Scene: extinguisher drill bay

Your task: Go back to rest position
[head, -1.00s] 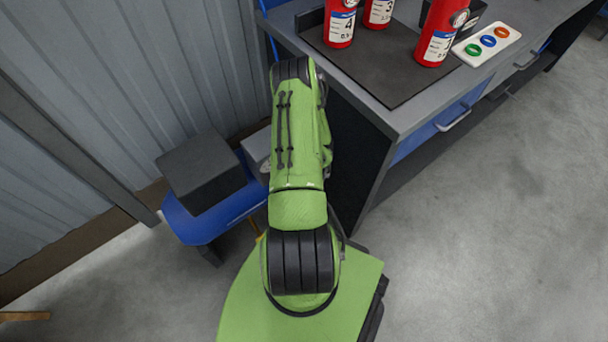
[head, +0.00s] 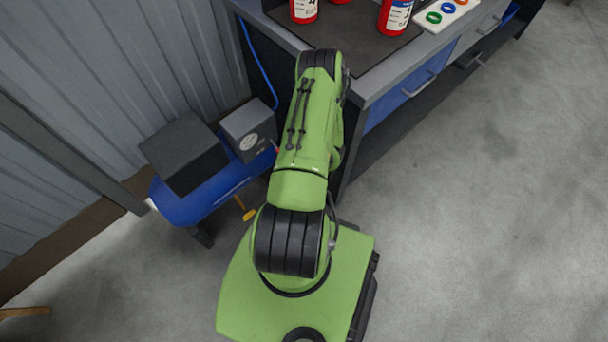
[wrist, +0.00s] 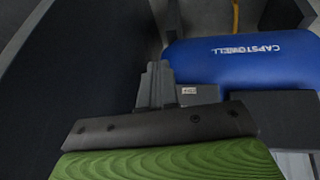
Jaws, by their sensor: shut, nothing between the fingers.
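My gripper (wrist: 157,86) shows in the wrist view as grey fingers standing up from a dark bar above a green body. The fingers are together and hold nothing. In the head view my green arm reaches forward from the base toward the bench corner, and the gripper is hidden beyond the arm. In the wrist view the fingers are in front of the blue tank of a compressor (wrist: 240,68); whether they touch it cannot be told.
The blue compressor (head: 193,207) stands left of my arm, by the corrugated wall (head: 125,75). The bench (head: 400,85) is close on the right. Red extinguishers (head: 396,14) and a colored-ring plate (head: 447,14) sit on it. Floor at right (head: 500,220) is clear.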

